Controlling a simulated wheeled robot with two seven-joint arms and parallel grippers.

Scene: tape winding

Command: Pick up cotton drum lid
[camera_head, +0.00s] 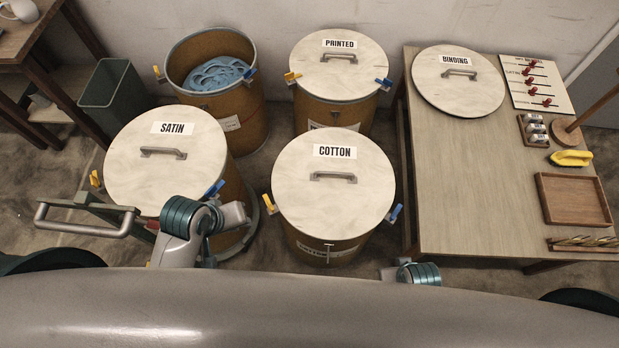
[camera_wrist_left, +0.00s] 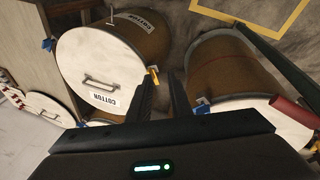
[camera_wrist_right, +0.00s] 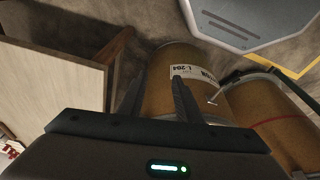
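The cotton drum lid (camera_head: 333,205) is a round pale disc with a COTTON label and a grey bar handle (camera_head: 333,176). It lies on top of the brown cotton drum (camera_head: 305,245). A yellow clip (camera_head: 270,204) and a blue clip (camera_head: 394,214) sit at the drum's sides. The lid also shows in the left wrist view (camera_wrist_left: 105,62). My left gripper (camera_wrist_left: 164,88) is open and empty, its fingers pointing between the cotton drum and a neighbouring drum. My right gripper (camera_wrist_right: 157,90) is open and empty, in front of the cotton drum's labelled side (camera_wrist_right: 194,73). The head view hides both grippers.
The satin drum's lid (camera_head: 165,180) is close on the left, the printed drum's lid (camera_head: 340,75) behind. An open drum (camera_head: 200,45) holds blue cloth. A table (camera_head: 460,190) on the right bears the binding lid (camera_head: 458,95), a wooden tray (camera_head: 572,198) and small items.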

